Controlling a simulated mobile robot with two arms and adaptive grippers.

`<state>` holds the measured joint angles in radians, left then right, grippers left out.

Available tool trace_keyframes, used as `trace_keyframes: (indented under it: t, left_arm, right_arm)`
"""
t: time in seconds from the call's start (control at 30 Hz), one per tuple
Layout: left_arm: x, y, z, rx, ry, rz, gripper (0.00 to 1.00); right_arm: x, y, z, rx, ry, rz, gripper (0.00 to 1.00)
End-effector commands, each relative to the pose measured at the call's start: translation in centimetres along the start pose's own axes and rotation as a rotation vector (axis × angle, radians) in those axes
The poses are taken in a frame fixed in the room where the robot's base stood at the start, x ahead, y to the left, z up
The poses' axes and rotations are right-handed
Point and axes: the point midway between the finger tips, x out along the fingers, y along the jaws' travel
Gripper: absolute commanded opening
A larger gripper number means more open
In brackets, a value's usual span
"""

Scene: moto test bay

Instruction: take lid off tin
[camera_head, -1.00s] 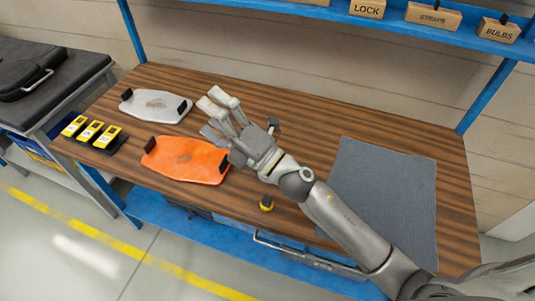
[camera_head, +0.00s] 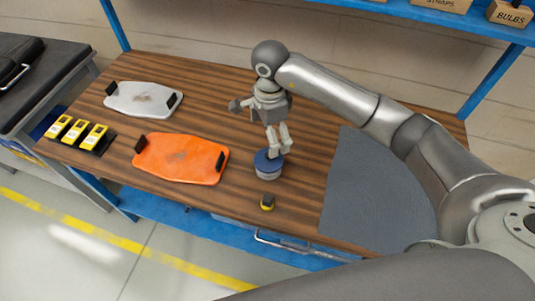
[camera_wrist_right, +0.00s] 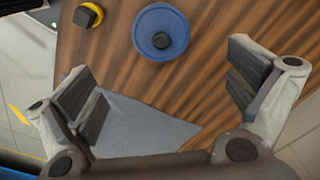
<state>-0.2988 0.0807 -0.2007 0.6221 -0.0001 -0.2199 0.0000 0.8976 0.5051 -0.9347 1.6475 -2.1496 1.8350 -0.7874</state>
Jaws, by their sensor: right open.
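A small round tin (camera_head: 267,174) with a blue lid (camera_head: 267,159) stands on the wooden bench, right of the orange tray. In the right wrist view the blue lid (camera_wrist_right: 160,31) with its dark centre knob is at the top middle, beyond the fingertips. My right gripper (camera_head: 276,142) is just above the tin in the head view, pointing down. In the right wrist view my right gripper (camera_wrist_right: 165,85) has its fingers spread wide with nothing between them. The lid sits on the tin. My left gripper is not in view.
An orange tray (camera_head: 181,158) and a light grey tray (camera_head: 143,99) with black handles lie to the left. Several yellow boxes (camera_head: 77,132) sit at the bench's left edge. A yellow and black knob (camera_head: 267,202) is in front of the tin. A grey mat (camera_head: 365,200) lies right.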

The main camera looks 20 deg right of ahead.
Motion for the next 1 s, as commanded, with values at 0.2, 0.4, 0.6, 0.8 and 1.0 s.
trace_keyframes:
  t: [0.2, 0.4, 0.6, 0.8, 1.0]
  left_arm:
    - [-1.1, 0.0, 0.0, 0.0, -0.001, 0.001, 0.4]
    - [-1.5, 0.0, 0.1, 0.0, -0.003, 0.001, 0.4]
    - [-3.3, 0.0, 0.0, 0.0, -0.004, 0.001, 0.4]
    - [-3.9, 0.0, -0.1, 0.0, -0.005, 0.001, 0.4]
    - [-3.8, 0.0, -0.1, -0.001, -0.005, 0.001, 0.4]
  right_arm:
    - [3.3, 0.1, 0.0, 0.0, 0.003, 0.007, 1.0]
    - [5.0, 0.1, 0.0, -0.001, 0.002, 0.003, 1.0]
    - [7.2, -0.1, 0.3, 0.001, 0.001, 0.007, 1.0]
    - [9.8, -0.2, 0.3, 0.0, 0.0, 0.004, 1.0]
    - [10.3, -0.2, 0.3, -0.001, 0.001, 0.002, 1.0]
